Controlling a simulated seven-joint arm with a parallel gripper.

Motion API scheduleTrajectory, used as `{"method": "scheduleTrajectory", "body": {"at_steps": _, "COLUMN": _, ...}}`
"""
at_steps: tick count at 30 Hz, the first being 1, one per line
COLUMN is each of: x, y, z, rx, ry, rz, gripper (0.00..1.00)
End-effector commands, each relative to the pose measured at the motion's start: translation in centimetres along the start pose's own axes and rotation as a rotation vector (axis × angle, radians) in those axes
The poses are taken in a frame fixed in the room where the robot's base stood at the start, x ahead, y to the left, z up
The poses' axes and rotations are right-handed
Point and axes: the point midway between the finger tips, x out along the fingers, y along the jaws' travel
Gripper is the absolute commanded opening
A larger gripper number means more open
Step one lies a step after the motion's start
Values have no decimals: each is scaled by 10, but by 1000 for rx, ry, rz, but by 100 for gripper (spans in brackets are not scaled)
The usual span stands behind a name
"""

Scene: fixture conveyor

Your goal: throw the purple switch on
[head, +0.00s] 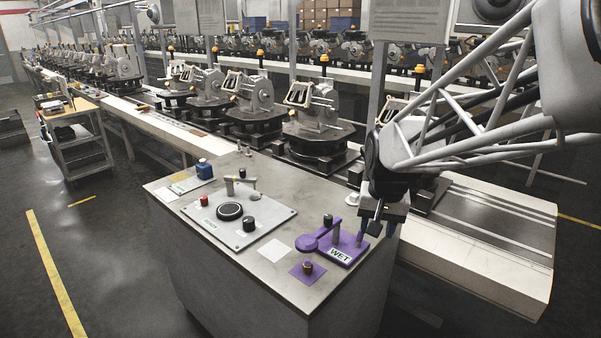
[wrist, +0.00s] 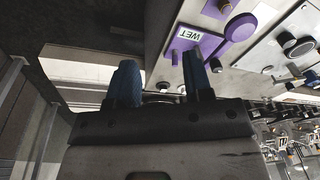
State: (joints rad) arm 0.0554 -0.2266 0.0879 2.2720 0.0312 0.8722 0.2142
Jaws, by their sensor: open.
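The purple switch (head: 345,246) is on the right end of the grey console top. It has a purple base plate with a white "WET" label, an upright post, and a purple arm ending in a round purple disc (head: 306,243) on the left. The same base plate shows in the wrist view (wrist: 196,47), with its disc (wrist: 241,27) to the right. My gripper (head: 376,225) is open and empty, just right of the base plate near the console's right edge. In the wrist view its two dark fingers (wrist: 158,62) are apart, with nothing visibly between them.
A small purple plate with a dark knob (head: 308,268) sits in front of the switch. Left is a grey panel (head: 270,225) with black and red knobs, and a blue box (head: 204,169) behind it. The conveyor (head: 500,222) with several fixtures runs behind the console.

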Motion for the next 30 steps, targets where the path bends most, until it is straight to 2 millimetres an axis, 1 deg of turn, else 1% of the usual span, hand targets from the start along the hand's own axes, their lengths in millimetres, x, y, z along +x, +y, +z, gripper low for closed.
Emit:
{"method": "scheduleTrajectory", "body": {"at_steps": 1, "x": 6, "y": -1, "z": -11, "rx": 14, "ry": -7, "rz": 1, "gripper": 46}}
{"method": "scheduleTrajectory", "body": {"at_steps": 3, "x": 13, "y": -3, "z": -25, "rx": 33, "ry": -15, "rz": 1, "gripper": 46}}
{"method": "scheduleTrajectory", "body": {"at_steps": 8, "x": 30, "y": -6, "z": -57, "rx": 77, "ry": -30, "rz": 1, "gripper": 46}}
{"method": "scheduleTrajectory", "body": {"at_steps": 14, "x": 56, "y": -10, "z": -94, "rx": 130, "ry": -48, "rz": 2, "gripper": 46}}
{"method": "scheduleTrajectory", "body": {"at_steps": 23, "x": 101, "y": -12, "z": -150, "rx": 213, "ry": -75, "rz": 5, "gripper": 46}}
{"method": "scheduleTrajectory", "body": {"at_steps": 24, "x": 109, "y": -12, "z": -156, "rx": 224, "ry": -80, "rz": 6, "gripper": 46}}
{"method": "scheduleTrajectory", "body": {"at_steps": 30, "x": 141, "y": -12, "z": -188, "rx": 275, "ry": -96, "rz": 8, "gripper": 46}}
